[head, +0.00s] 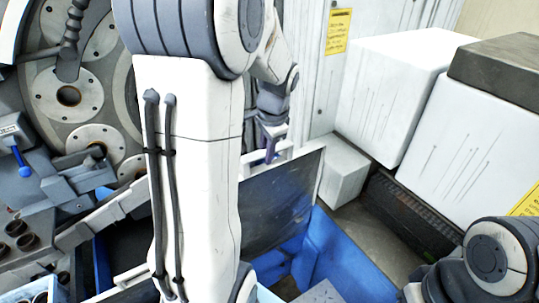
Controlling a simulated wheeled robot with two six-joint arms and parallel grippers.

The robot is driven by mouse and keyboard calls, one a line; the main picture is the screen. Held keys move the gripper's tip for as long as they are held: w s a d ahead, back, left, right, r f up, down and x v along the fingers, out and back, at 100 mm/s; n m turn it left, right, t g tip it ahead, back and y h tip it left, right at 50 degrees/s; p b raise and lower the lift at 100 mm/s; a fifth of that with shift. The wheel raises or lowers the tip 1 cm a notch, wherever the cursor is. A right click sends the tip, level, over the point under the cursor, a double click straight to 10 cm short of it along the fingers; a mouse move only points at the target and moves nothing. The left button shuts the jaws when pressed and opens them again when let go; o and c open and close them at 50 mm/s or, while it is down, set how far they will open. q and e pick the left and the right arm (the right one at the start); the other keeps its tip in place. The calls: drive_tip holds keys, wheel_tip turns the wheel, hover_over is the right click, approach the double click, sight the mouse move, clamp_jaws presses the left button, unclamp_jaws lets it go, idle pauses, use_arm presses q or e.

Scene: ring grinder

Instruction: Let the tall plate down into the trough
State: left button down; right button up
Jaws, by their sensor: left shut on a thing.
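The tall plate (280,208) is a dark, scuffed panel with a pale edge and a light handle along its top. It stands roughly upright in the middle of the head view, partly hidden behind my left arm. My left gripper (271,156) is shut on the plate at its top handle. The blue trough (345,272) lies below and around the plate's lower part. I cannot tell how far the plate's lower edge is inside it. My right arm shows at the lower right, but its gripper is out of view.
A grinding machine with large round discs (70,95) fills the left. White cabinets (395,85) stand at the right, with a smaller white box (343,172) beside the plate. Grey floor (385,235) shows between the trough and the right cabinets.

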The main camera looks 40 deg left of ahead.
use_arm(q)
drive_tip(key=shift+w+a+r+p, duration=0.1)
drive_tip(key=shift+w+a, duration=0.2)
drive_tip(key=shift+a, duration=0.45)
drive_tip(key=shift+w+a+f+p, duration=0.1)
drive_tip(key=shift+w+a, duration=0.15)
drive_tip(key=shift+a, duration=0.45)
drive_tip(key=shift+w+a+r+p, duration=0.1)
drive_tip(key=shift+w+a, duration=0.2)
drive_tip(key=shift+a, duration=0.45)
drive_tip(key=shift+s+d+f+b, duration=0.1)
drive_tip(key=shift+d+f+b, duration=0.1)
drive_tip(key=shift+f+b, duration=0.25)
drive_tip(key=shift+s+d+f+b, duration=0.1)
drive_tip(key=shift+d+f+b, duration=0.1)
drive_tip(key=shift+f+b, duration=0.25)
drive_tip(key=shift+b+x, duration=0.45)
drive_tip(key=shift+x, duration=0.5)
idle(1.1)
